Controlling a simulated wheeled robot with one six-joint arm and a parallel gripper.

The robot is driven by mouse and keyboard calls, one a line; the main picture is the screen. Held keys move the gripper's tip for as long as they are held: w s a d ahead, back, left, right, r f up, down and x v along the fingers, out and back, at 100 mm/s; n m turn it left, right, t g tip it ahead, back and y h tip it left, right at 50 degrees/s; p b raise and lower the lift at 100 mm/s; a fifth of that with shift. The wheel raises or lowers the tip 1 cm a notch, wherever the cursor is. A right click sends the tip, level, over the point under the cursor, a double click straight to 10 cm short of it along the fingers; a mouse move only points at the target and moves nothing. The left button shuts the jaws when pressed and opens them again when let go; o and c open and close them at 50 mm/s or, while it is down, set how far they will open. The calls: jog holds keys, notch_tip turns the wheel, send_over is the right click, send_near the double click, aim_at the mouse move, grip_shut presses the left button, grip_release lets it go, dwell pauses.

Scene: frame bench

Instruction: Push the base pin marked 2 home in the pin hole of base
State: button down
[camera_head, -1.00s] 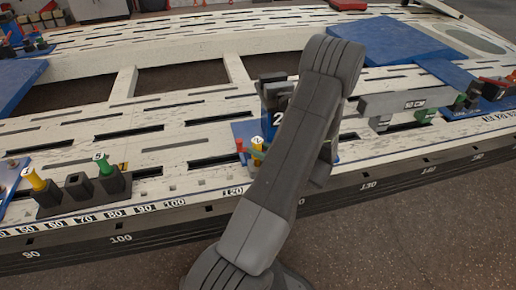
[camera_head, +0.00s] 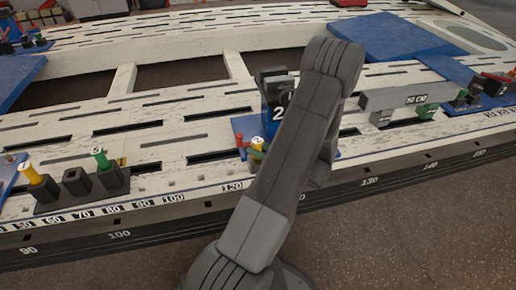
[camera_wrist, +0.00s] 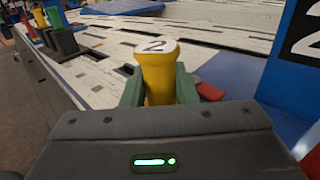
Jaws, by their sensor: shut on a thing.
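The yellow base pin marked 2 (camera_wrist: 158,80) stands about upright between the green fingers of my gripper (camera_wrist: 158,90), which is shut on it. The base, a blue plate (camera_head: 241,124) under that post, is partly covered by my arm. The blue plate also shows at the right in the wrist view (camera_wrist: 232,72). The pin's lower end and the pin hole are hidden, so I cannot tell how deep the pin sits.
A dark holder (camera_head: 76,183) at the left carries a yellow pin marked 1 (camera_head: 31,173) and a green pin marked 5 (camera_head: 101,160). A red piece (camera_wrist: 209,91) lies close right of my gripper. A grey bar marked 50 CM (camera_head: 405,97) stands at the right.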

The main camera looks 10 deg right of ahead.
jog(key=shift+f+b, duration=0.45)
jog(key=shift+f, duration=0.2)
jog(key=c, duration=1.1)
grip_release()
jog(key=shift+o, duration=0.2)
jog(key=p+v, duration=0.4)
jog(key=v, duration=1)
jog(key=shift+w+a+r, duration=0.1)
jog(key=shift+a, duration=0.05)
jog(key=b+x, duration=0.4)
jog(key=x, duration=0.9)
jog(key=shift+w+a, duration=0.25)
jog(key=shift+r, duration=0.25)
